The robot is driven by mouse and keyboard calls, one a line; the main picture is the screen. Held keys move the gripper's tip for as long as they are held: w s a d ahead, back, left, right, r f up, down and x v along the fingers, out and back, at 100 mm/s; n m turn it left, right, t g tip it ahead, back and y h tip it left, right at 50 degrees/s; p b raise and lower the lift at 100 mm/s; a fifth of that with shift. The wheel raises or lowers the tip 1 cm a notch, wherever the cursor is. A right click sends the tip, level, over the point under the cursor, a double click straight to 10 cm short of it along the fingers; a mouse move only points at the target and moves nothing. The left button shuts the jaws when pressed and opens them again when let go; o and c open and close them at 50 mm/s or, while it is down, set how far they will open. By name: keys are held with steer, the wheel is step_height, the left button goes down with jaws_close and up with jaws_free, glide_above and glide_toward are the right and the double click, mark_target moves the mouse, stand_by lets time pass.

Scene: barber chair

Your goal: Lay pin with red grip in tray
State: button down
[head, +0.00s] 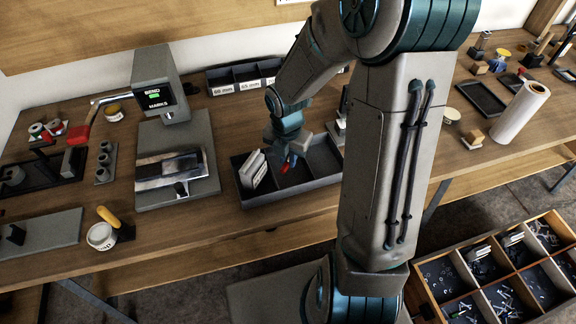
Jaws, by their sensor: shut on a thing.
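My gripper (291,157) is at the dark divided tray (300,191) near the middle of the bench, pointing down over its middle part. A small red piece, the grip of the pin (284,167), shows at the fingertips. The gripper is shut on this pin. The rest of the pin is too small or hidden to make out, and I cannot tell whether it touches the tray floor. White labelled pieces (253,168) stand in the tray's left compartment. My arm hides the tray's right end.
A grey machine with a lit display (160,95) stands left of the tray. A sorting bin with labelled sections (243,77) is behind it. A white roll (521,112) stands at right. A wooden crate of small parts (490,275) is at lower right.

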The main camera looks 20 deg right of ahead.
mark_target(288, 166)
steer(key=shift+f+b, duration=0.3)
steer(key=shift+f, duration=1.55)
steer(key=shift+f, duration=0.15)
steer(key=c, duration=1.4)
jaws_free()
